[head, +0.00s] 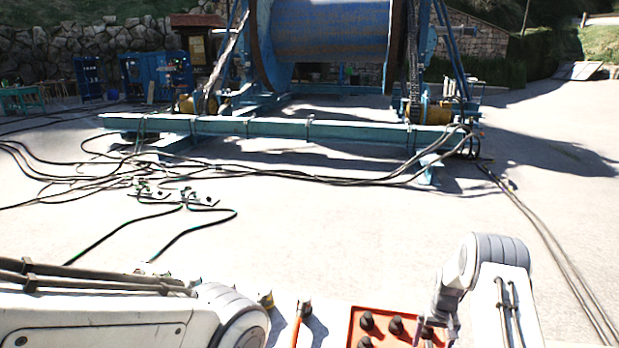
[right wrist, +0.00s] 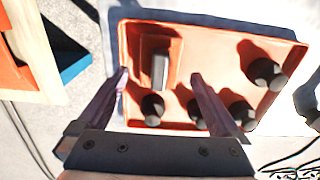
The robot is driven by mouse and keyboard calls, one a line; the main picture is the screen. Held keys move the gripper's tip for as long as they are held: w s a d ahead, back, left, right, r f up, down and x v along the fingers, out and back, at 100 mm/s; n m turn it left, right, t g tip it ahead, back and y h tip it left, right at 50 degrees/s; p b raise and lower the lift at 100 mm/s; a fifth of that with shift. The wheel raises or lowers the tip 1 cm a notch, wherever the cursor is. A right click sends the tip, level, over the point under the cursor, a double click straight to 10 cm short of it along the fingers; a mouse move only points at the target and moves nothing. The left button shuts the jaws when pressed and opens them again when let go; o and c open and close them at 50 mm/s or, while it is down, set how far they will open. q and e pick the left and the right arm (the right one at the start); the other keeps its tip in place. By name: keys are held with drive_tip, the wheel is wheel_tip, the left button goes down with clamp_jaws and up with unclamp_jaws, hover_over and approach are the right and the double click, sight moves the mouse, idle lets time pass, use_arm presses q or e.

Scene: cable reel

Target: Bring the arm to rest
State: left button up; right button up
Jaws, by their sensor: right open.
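My right gripper (right wrist: 160,74) is open in the right wrist view, with its two purple fingers apart and nothing held. It is over an orange tray (right wrist: 215,27), and a dark upright block (right wrist: 159,70) in the tray shows between the fingers. I cannot tell the height above the tray. In the head view, my right arm (head: 500,260) bends down at the lower right, and the gripper (head: 437,325) is partly hidden by the arm. My left arm (head: 100,315) lies across the lower left; its gripper is out of view.
Several dark round-topped pegs (right wrist: 264,72) stand in the tray. A wooden-edged item (right wrist: 40,50) is left of it in the wrist view. An orange-handled thing (head: 301,315) lies near the tray. Beyond are cables (head: 195,230), the blue reel frame (head: 260,127) and open pale ground.

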wheel_tip(320, 180, down, 6)
drive_tip(key=shift+r+b, duration=0.15)
drive_tip(key=shift+b, duration=0.45)
wheel_tip(320, 180, up, 4)
drive_tip(key=shift+f+p, duration=0.15)
drive_tip(key=shift+p, duration=0.45)
drive_tip(key=shift+r, duration=0.65)
